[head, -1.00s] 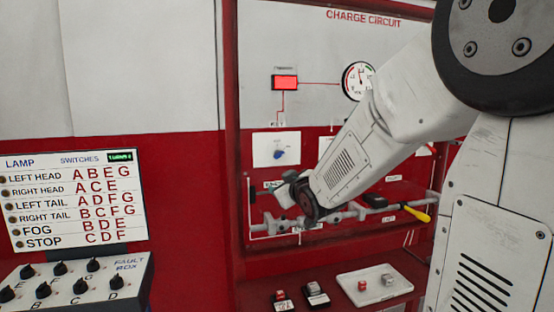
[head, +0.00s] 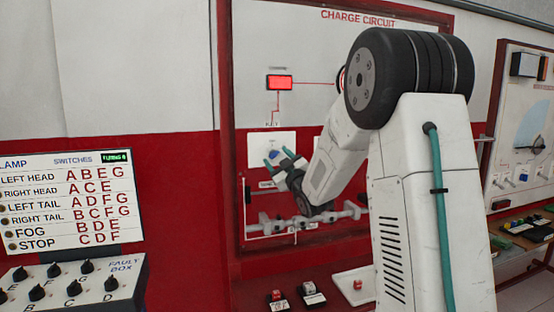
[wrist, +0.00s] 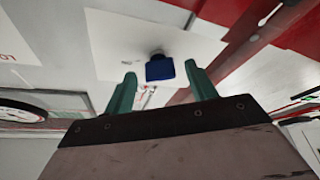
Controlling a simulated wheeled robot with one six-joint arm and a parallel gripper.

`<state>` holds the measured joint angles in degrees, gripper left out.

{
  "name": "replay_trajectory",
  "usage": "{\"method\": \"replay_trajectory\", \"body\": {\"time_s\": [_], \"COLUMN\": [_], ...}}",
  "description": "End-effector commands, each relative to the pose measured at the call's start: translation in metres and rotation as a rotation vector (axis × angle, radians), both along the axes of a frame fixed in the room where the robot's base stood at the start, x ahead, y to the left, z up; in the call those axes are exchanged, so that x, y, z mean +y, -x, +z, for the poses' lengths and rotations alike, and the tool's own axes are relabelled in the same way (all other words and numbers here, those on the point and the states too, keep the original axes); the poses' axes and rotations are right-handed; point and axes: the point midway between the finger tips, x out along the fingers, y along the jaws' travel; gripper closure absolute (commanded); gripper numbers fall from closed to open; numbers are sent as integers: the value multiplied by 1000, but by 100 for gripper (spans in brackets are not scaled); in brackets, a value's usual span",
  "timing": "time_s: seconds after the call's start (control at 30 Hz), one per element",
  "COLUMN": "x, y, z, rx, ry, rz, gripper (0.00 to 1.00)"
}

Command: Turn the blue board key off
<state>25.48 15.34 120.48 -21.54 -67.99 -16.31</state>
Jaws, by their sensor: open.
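The blue key (wrist: 160,68) sits on a white plate (wrist: 110,48) on the charge circuit board. In the wrist view it lies just beyond and between the two fingertips. In the head view the plate (head: 257,146) is under the KEY label, and the blue key (head: 284,152) shows behind the fingers. My gripper (wrist: 162,82) has green fingers and is open and empty, one finger on each side of the key's line. In the head view my gripper (head: 280,157) is in front of the plate. I cannot tell whether a finger touches the key.
A lit red indicator (head: 279,83) is above the plate. A grey rail with clamps (head: 285,222) runs below my gripper. A fault box (head: 75,285) with several black knobs and a lamp switches sign (head: 70,205) stand at the left. A shelf with small blocks (head: 309,290) is below.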

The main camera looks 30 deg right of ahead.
Motion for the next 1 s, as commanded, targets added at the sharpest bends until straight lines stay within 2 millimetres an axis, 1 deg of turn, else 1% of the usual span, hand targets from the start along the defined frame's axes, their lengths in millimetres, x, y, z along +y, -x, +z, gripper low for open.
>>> {"method": "replay_trajectory", "body": {"time_s": [0.1,0.37,0.4,0.47,0.5,0.53,0.77,1.0], "x": [0,0,0,0,0,0,0,-1], "y": [-6,-7,-7,-7,-7,-7,-7,-7], "z": [2,2,2,2,2,2,2,3], "rx": [1,1,1,1,1,1,4,25], "ry": [-1,-1,-1,-1,-1,-1,8,84], "rz": [0,0,0,0,0,0,0,0], "gripper": [44,44,55,71,83,88,88,88]}}
